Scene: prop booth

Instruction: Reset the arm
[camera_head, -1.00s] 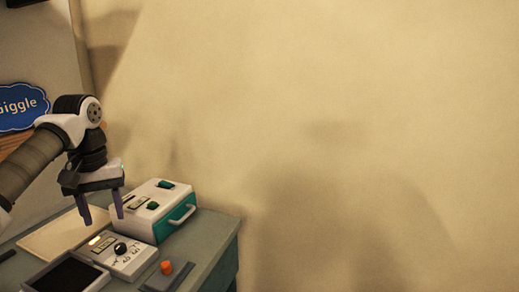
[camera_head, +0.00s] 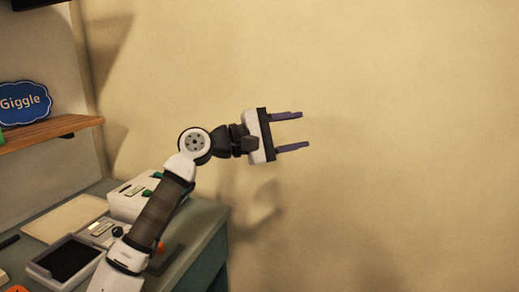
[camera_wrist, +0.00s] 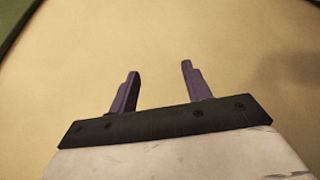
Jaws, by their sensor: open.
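My gripper (camera_head: 303,131) is open and empty. In the head view it is raised above and to the right of the table, its two purple fingers pointing right with the plain wall behind them. In the wrist view my gripper (camera_wrist: 158,80) shows both fingers apart with nothing between them, facing the tan wall. My arm rises from the lower left and hides part of the tabletop.
The table (camera_head: 205,245) holds a white and green box (camera_head: 125,203), a black-topped tray (camera_head: 68,260), a pale board (camera_head: 65,218) and an orange knob (camera_head: 160,247), partly behind my arm. A wooden shelf (camera_head: 50,132) and a blue "Giggle" sign (camera_head: 22,104) are at left. Space at right is free.

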